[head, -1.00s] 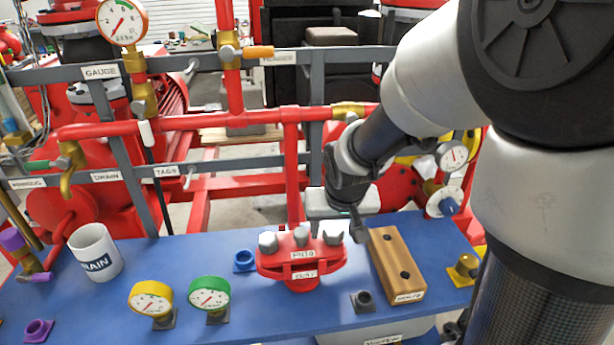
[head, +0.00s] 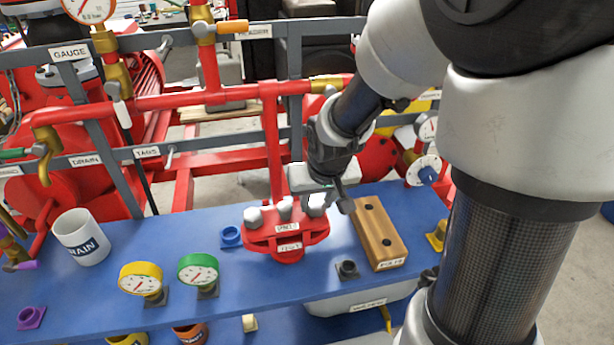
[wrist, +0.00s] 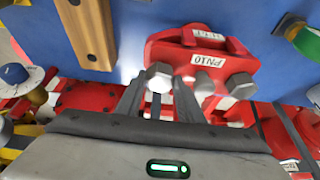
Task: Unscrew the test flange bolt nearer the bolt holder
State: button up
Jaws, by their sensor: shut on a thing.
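The red test flange (head: 286,235) stands on the blue bench with grey hex-headed bolts along its back edge; three heads show. The bolt nearer the bolt holder (head: 317,203) is the rightmost in the head view and the leftmost in the wrist view (wrist: 160,76). My gripper (head: 325,203) is over it from behind, its fingers (wrist: 157,98) on either side of the bolt head, shut on it. The bolt's shank is hidden. The wooden bolt holder (head: 379,248), with two dark holes, lies just right of the flange; it also shows in the wrist view (wrist: 90,35).
A blue ring socket (head: 231,236) sits left of the flange and a dark socket (head: 347,269) in front. Green (head: 198,268) and yellow (head: 140,278) gauges and a white mug (head: 80,238) stand further left. Red pipes (head: 270,140) run behind.

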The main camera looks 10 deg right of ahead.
jog(key=shift+s+r+n+y+p, duration=0.15)
jog(key=shift+n+y+p, duration=0.35)
jog(key=shift+n+p, duration=1.85)
jog(key=m+p, duration=0.1)
jog(key=p, duration=0.3)
jog(key=n+y+p, duration=0.1)
jog(key=n+p, duration=0.1)
jog(key=p, duration=0.1)
jog(key=shift+g, duration=0.3)
jog(key=shift+f+n+y, duration=0.2)
jog(key=shift+n+y, duration=0.3)
jog(key=shift+n, duration=0.75)
jog(key=n+g+y, duration=0.1)
jog(key=n, duration=0.2)
jog(key=shift+n, duration=0.3)
jog(key=n+g, duration=0.1)
jog(key=n, duration=0.1)
jog(key=shift+a+n, duration=0.1)
jog(key=shift+n, duration=0.2)
jog(key=o, duration=1.2)
jog(key=shift+a, duration=0.1)
jog(key=shift+c, duration=0.2)
jog(key=shift+r, duration=0.1)
